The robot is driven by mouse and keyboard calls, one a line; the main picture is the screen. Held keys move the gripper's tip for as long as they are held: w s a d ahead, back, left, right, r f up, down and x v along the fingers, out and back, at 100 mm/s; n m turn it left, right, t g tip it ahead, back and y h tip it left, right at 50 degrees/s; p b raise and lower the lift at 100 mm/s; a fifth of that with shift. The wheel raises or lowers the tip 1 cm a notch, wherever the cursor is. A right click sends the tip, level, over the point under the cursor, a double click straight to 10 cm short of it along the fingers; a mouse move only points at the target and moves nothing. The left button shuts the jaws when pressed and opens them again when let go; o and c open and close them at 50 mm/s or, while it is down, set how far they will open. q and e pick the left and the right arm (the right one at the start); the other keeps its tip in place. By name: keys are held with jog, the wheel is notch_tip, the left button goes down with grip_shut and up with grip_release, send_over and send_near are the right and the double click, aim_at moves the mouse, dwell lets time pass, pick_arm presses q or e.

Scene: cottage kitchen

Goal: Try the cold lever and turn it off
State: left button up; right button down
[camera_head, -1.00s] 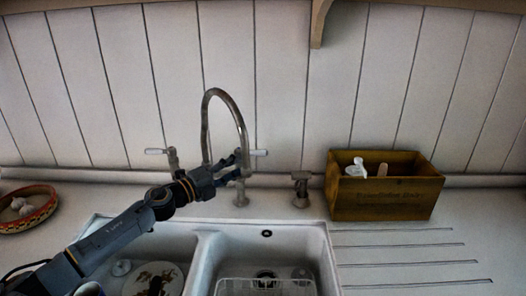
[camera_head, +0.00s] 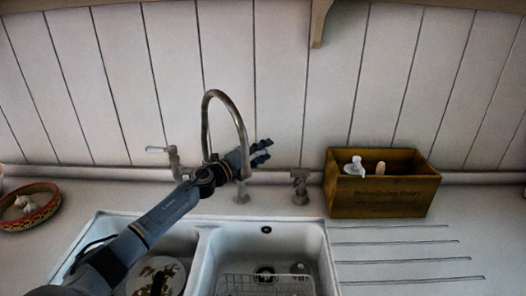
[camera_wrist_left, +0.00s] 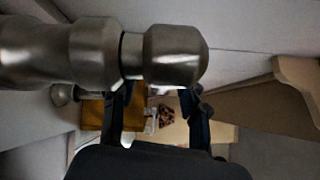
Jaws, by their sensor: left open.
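A tall metal tap with an arched spout (camera_head: 226,97) stands behind the sink. Its left lever (camera_head: 157,150) has a white handle and points left. The right-hand lever is hidden behind my left gripper (camera_head: 262,152), so its angle cannot be told. The gripper is open, at the right side of the tap, its fingers pointing right. In the left wrist view, a thick metal tap part (camera_wrist_left: 165,55) lies close across the top, and the open fingers (camera_wrist_left: 157,108) show below it. I see no lever between them. My right gripper is not in view.
A white double sink (camera_head: 318,245) holds a plate (camera_head: 157,275) on the left and a wire rack (camera_head: 268,286) on the right. A metal fitting (camera_head: 300,187) and a wooden box (camera_head: 385,197) stand right of the tap. A bowl (camera_head: 32,210) sits far left.

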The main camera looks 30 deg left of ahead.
pick_arm(q)
grip_shut()
dwell(0.3)
